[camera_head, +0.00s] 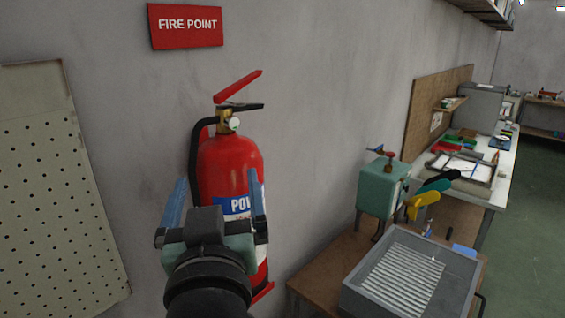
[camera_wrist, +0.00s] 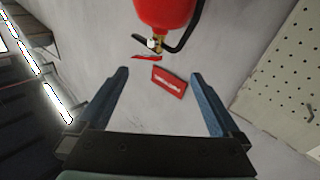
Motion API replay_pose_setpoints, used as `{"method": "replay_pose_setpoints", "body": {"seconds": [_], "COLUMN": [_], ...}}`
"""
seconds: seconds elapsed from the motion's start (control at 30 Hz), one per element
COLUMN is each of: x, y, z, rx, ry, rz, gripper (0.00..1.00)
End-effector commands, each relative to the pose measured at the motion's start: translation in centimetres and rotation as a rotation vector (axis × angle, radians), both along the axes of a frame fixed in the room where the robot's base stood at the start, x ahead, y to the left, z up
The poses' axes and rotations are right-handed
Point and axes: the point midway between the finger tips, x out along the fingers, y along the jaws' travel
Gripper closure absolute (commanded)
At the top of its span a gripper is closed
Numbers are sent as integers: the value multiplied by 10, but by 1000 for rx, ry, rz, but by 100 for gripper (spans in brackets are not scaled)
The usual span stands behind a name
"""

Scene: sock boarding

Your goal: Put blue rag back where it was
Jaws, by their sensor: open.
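My gripper (camera_head: 216,182) is open, its two blue fingers apart with nothing between them. It is raised in front of the fire extinguisher by the wall. In the wrist view the open gripper (camera_wrist: 160,74) also shows empty. A small flat blue piece (camera_head: 464,249) lies at the right edge of the wooden table, beside the grey tray; it may be the blue rag, but it is too small to be sure. Another small blue item (camera_head: 502,142) lies on the far white bench, and I cannot tell what it is.
A red fire extinguisher (camera_head: 228,165) stands close behind my gripper, under a red FIRE POINT sign (camera_head: 187,25). A pegboard (camera_head: 55,190) is at left. A grey ribbed tray (camera_head: 375,300) and a green machine (camera_head: 380,193) with yellow and black foot-shaped boards stand on the wooden table (camera_head: 325,268).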

Motion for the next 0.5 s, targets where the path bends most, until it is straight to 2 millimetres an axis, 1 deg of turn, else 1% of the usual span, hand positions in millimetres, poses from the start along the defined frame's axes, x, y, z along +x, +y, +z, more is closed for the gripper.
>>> {"method": "replay_pose_setpoints", "body": {"seconds": [0.03,0.07,0.1,0.17,0.2,0.3,0.33,0.4,0.5], "x": [-12,-21,-34,-55,-69,-99,-105,-114,-119], "y": [-23,-33,-47,-64,-73,-88,-91,-95,-96], "z": [48,72,101,137,157,190,196,205,209], "rx": [36,53,73,95,107,123,126,130,132], "ry": [-136,-209,-300,-422,-491,-623,-648,-687,-705], "rz": [-38,-55,-76,-102,-116,-138,-142,-148,-151], "gripper": [0,0,0,0,0,0,0,0,0]}}
